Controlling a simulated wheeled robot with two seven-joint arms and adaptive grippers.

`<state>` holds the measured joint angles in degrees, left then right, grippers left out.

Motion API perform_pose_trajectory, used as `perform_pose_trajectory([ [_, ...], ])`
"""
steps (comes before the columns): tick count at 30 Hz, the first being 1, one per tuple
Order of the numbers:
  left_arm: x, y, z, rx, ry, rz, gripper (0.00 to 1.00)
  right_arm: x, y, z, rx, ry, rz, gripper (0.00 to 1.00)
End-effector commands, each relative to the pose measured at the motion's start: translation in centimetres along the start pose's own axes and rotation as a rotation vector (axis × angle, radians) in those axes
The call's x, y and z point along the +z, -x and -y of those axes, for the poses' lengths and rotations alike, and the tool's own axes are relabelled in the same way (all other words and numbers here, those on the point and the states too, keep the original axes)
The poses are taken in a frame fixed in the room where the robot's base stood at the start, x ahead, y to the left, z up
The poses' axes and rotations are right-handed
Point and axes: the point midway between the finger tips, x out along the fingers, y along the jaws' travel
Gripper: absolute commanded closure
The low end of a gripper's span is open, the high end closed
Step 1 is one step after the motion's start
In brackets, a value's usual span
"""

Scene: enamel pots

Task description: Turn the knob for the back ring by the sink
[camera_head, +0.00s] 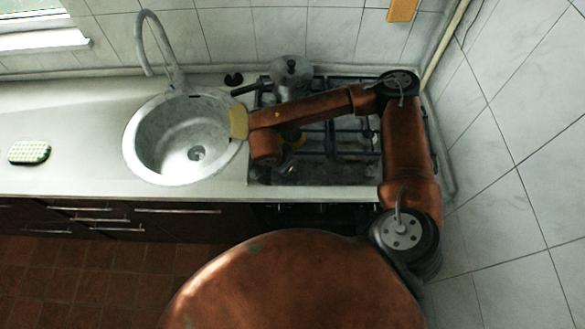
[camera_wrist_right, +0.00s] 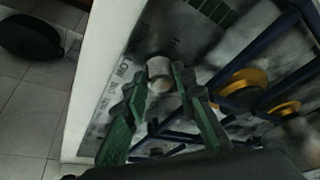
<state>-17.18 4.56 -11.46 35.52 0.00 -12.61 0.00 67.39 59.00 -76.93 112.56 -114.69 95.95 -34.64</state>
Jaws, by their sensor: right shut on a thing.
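In the right wrist view, a pale metal knob (camera_wrist_right: 158,72) sits on the worn stove panel, beside printed lettering. My right gripper (camera_wrist_right: 161,78) has its green fingers on both sides of this knob, shut on it. The pictures do not show which ring it serves. In the head view my right arm reaches over the stove (camera_head: 330,172) and its wrist hides the knob and fingertips. A grey metal pot (camera_head: 290,77) with a dark handle stands on the back ring by the sink. My left gripper is not in view.
The round sink (camera_head: 160,172) with its tall tap (camera_head: 166,50) lies left of the stove. A tan block (camera_head: 238,122) is at the sink's right edge. Two brass-coloured burners (camera_wrist_right: 240,80) and dark grate bars lie right of the fingers. The left counter holds a green-and-white item (camera_head: 29,152).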

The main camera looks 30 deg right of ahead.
Motion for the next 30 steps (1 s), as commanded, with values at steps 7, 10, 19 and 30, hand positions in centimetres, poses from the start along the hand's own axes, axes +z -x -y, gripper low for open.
perform_pose_trajectory([
  [7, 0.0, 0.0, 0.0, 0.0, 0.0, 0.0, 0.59, 0.0, 0.0, 0.0, -0.001, -0.001, 0.001, 0.99],
  [10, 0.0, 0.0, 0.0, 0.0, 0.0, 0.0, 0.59, 0.0, 0.0, 0.0, 0.0, -0.001, 0.001, 0.7],
  [19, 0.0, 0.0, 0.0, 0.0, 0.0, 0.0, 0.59, 0.0, 0.0, 0.0, 0.0, -0.002, 0.001, 0.58],
  [30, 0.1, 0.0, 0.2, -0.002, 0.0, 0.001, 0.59, 0.0, 2.4, 0.2, -0.004, -0.002, 0.001, 0.58],
])
